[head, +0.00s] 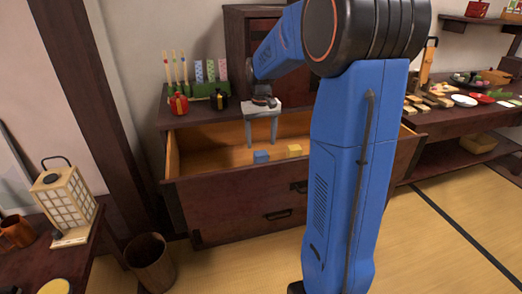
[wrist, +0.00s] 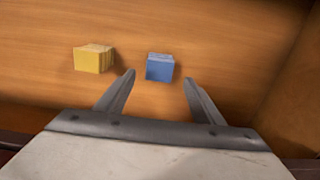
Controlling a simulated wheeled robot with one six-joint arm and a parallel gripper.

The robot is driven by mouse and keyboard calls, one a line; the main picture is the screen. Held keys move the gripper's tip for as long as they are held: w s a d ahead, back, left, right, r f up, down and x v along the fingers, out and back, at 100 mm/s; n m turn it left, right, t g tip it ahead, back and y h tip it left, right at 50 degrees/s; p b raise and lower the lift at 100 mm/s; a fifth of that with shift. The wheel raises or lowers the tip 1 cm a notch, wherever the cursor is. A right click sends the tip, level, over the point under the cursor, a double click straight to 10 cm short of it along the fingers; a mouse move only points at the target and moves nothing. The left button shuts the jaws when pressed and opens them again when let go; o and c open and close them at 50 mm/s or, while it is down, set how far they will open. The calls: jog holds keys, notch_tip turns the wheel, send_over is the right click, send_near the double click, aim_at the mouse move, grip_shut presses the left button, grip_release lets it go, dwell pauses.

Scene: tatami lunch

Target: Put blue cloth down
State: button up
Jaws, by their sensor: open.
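The blue cloth (head: 261,156) is a small folded block lying on the wooden floor of an open drawer (head: 222,143). In the wrist view the blue cloth (wrist: 160,67) lies just beyond and between my fingertips, apart from them as far as I can see. My gripper (head: 262,142) points down into the drawer above the cloth. In the wrist view my gripper (wrist: 159,80) is open with nothing between its fingers.
A yellow folded cloth (head: 294,150) lies in the drawer to the right of the blue one. The drawer's side wall (head: 172,157) is close on the left. A red pot (head: 179,104) and a green holder (head: 207,91) stand on the cabinet top behind.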

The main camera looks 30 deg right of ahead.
aim_at(261, 153)
notch_tip(261, 153, up, 5)
jog(key=shift+f, duration=0.15)
jog(key=shift+s, duration=0.1)
dwell(0.5)
